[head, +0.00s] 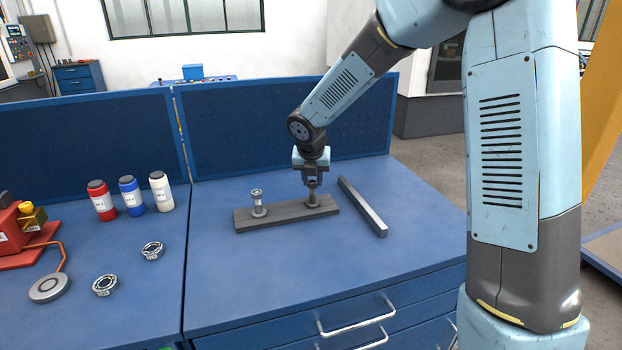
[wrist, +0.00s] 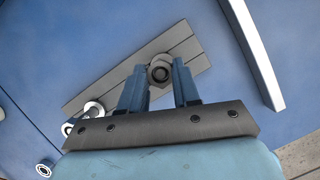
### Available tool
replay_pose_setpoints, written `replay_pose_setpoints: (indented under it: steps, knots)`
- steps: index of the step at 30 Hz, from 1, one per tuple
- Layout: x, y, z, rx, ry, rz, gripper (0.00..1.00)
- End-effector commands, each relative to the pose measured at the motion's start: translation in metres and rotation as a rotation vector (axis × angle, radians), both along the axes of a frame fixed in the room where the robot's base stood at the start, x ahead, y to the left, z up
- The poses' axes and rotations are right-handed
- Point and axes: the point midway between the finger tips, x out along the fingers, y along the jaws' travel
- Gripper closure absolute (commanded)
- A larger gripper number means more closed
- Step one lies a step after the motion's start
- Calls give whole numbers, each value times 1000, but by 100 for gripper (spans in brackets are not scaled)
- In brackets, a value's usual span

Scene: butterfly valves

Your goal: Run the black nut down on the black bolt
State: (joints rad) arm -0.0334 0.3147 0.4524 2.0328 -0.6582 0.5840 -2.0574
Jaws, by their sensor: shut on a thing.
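My gripper (head: 312,184) points down over the right end of a long grey base plate (head: 285,214). Its fingers are shut on the black nut (wrist: 160,72), which looks dark grey in the wrist view, with one finger on each side. A dark round end, seemingly the tip of the black bolt (wrist: 160,73), shows in the nut's hole. In the head view the lower part of the black bolt (head: 313,201) stands upright on the plate under the fingers. How far down the nut sits is hidden by my fingers.
A silver bolt (head: 258,204) stands at the plate's left end. A grey bar (head: 362,206) lies to the right of the plate. Two round ring-like parts (head: 152,250) (head: 105,285) and several capped bottles (head: 131,194) are on the left. The bench front is clear.

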Motion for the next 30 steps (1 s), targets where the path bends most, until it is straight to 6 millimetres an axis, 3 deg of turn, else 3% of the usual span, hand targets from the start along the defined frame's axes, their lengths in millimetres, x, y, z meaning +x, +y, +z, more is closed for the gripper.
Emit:
replay_pose_setpoints:
  steps: [14, 30]
  knots:
    - [2, 3, 0, -1, -1, -473, 100]
    - [5, 3, 0, -3, -2, -1184, 100]
